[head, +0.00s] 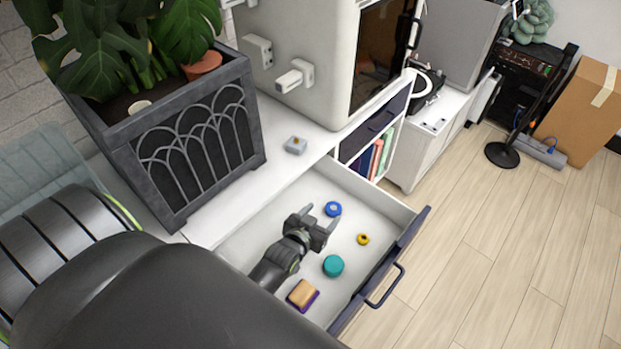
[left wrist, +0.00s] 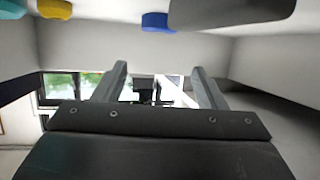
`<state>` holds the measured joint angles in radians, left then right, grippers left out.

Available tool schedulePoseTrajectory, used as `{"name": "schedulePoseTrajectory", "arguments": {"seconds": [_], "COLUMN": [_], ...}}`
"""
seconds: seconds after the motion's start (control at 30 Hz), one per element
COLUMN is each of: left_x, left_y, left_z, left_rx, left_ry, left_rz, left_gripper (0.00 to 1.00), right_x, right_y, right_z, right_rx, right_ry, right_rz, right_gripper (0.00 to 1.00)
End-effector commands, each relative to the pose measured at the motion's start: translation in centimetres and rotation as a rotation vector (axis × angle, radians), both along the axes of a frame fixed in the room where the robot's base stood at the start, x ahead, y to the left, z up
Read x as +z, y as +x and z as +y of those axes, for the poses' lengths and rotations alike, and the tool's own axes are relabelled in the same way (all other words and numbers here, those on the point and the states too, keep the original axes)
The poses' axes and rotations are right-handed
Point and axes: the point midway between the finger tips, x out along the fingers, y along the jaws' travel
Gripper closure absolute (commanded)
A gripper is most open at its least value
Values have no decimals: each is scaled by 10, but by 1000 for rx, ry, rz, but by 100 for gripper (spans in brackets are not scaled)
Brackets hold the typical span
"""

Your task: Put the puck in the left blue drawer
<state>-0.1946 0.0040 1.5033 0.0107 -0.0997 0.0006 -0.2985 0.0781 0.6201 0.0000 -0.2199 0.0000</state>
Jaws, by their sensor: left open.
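A drawer with a dark blue front (head: 408,246) is pulled open, with a white inside. In it lie a teal round disc (head: 333,266), which looks most like the puck, a blue ring-like disc (head: 333,209) and a small yellow ring (head: 363,239). My left gripper (head: 320,216) is open and empty, over the drawer's inside, close to the blue disc and behind the teal disc. In the left wrist view the blue disc (left wrist: 157,22), yellow ring (left wrist: 54,9) and part of the teal disc (left wrist: 10,8) show at the top edge, none between the fingers. My right gripper is not in view.
A tan and purple block (head: 302,294) lies in the drawer near my left arm. A shut dark blue drawer (head: 372,131) is farther right.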

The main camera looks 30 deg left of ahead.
Motion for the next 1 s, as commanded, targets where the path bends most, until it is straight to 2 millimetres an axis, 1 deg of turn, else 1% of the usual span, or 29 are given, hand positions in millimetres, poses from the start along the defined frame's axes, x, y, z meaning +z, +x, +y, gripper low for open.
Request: {"name": "schedulePoseTrajectory", "arguments": {"seconds": [0.03, 0.2, 0.3, 0.43, 0.6, 1.0], "left_x": [5, 13, 15, 20, 23, 24], "left_y": [-9, -30, -40, -50, -56, -56], "left_z": [0, -2, -2, -2, -3, -3], "left_rx": [2, 2, 2, 1, -1, 0], "left_ry": [-2, -2, 0, 1, 2, 1], "left_rz": [1, -3, -4, -5, -6, -6], "left_gripper": [35, 35, 35, 35, 35, 35], "right_x": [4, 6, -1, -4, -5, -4], "right_y": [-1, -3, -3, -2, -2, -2], "right_z": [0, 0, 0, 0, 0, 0], "right_rx": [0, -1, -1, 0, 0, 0], "right_ry": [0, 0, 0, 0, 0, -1], "right_rz": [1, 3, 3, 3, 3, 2], "right_gripper": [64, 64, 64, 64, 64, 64]}}
